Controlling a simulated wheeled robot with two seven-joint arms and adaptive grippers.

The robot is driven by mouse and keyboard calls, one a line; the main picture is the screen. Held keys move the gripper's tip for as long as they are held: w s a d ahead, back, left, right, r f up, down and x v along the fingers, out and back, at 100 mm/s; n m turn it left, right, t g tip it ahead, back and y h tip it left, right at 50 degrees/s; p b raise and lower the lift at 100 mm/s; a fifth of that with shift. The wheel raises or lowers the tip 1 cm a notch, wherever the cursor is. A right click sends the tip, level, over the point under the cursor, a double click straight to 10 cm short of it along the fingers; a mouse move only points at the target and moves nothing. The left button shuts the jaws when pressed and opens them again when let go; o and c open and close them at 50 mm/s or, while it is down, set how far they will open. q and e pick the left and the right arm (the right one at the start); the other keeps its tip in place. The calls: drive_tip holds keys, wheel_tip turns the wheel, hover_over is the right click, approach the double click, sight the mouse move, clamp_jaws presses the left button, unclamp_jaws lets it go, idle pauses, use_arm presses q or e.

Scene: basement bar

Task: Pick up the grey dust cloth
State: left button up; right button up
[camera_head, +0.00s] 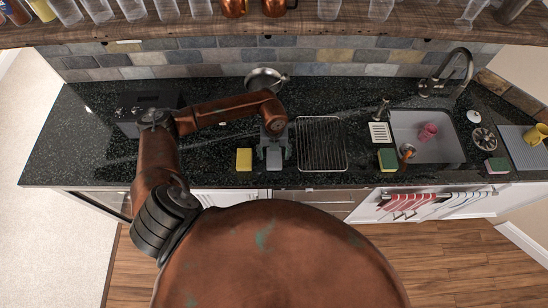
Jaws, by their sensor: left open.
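The grey dust cloth (274,164) is a small grey rectangle lying on the dark speckled counter near its front edge, in the head view. My left gripper (274,154) is directly over it, pointing down, with its two fingers apart on either side of the cloth's far part. The gripper covers the far end of the cloth. I cannot tell whether the fingers touch the cloth or the counter. My right gripper is not in view.
A yellow cloth or sponge (244,159) lies just left of the grey cloth. A wire rack (321,143) stands close to the right. A metal pan (264,79) is behind. The sink (455,150) and a green-yellow sponge (388,160) are further right. A shelf of glasses overhangs the back.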

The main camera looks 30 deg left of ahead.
sight(274, 156)
use_arm(q)
drive_tip(key=shift+f, duration=0.1)
drive_tip(key=c, duration=1.3)
drive_tip(key=shift+c, duration=0.3)
drive_tip(key=shift+r, duration=0.5)
wheel_tip(274, 156, up, 2)
drive_tip(key=shift+s+r+b, duration=0.1)
drive_tip(key=shift+r+b, duration=0.1)
drive_tip(key=shift+b, duration=0.5)
drive_tip(key=s+r, duration=0.1)
drive_tip(key=r, duration=0.1)
drive_tip(key=s+d+r, duration=0.1)
drive_tip(key=s, duration=0.1)
drive_tip(key=s+d+r+b, duration=0.1)
drive_tip(key=r, duration=0.1)
drive_tip(key=shift+s+r, duration=0.2)
drive_tip(key=shift+r, duration=0.1)
drive_tip(key=s+d+r+b, duration=0.1)
drive_tip(key=s+d+r, duration=0.3)
drive_tip(key=s, duration=0.4)
drive_tip(key=shift+s, duration=0.1)
